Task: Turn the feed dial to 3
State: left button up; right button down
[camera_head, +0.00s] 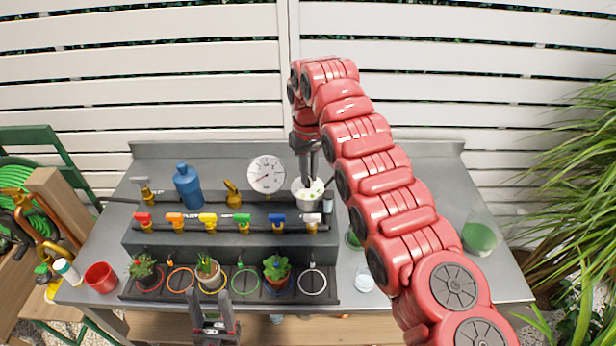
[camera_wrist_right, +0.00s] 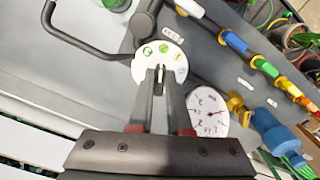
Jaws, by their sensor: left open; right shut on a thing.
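The feed dial (camera_head: 299,191) is a white disc with green round marks at the back right of the grey bench unit. It also shows in the right wrist view (camera_wrist_right: 145,66), facing the camera, with its lower middle hidden by my fingers. My right gripper (camera_head: 309,177) reaches down to the dial from above. In the wrist view its fingers (camera_wrist_right: 162,74) are shut on the dial's knob, which is mostly hidden. I cannot read which mark the dial is set to. My left gripper (camera_head: 210,294) is open and empty at the bench's front, by the middle plant pot.
A round white gauge (camera_head: 267,173) stands just left of the dial. A row of coloured valves, with a blue one (camera_head: 277,219), runs in front. Potted plants (camera_head: 276,268) and coloured rings (camera_head: 312,282) line the front tray. A blue bottle (camera_head: 187,184) stands left.

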jog(key=n, duration=0.2)
jog(key=shift+d+n, duration=0.1)
jog(key=shift+n, duration=0.3)
jog(key=shift+w+n+p, duration=0.15)
jog(key=shift+n+p, duration=0.8)
jog(key=shift+n, duration=1.15)
jog(key=c, duration=0.9)
grip_release()
jog(key=shift+o, duration=0.2)
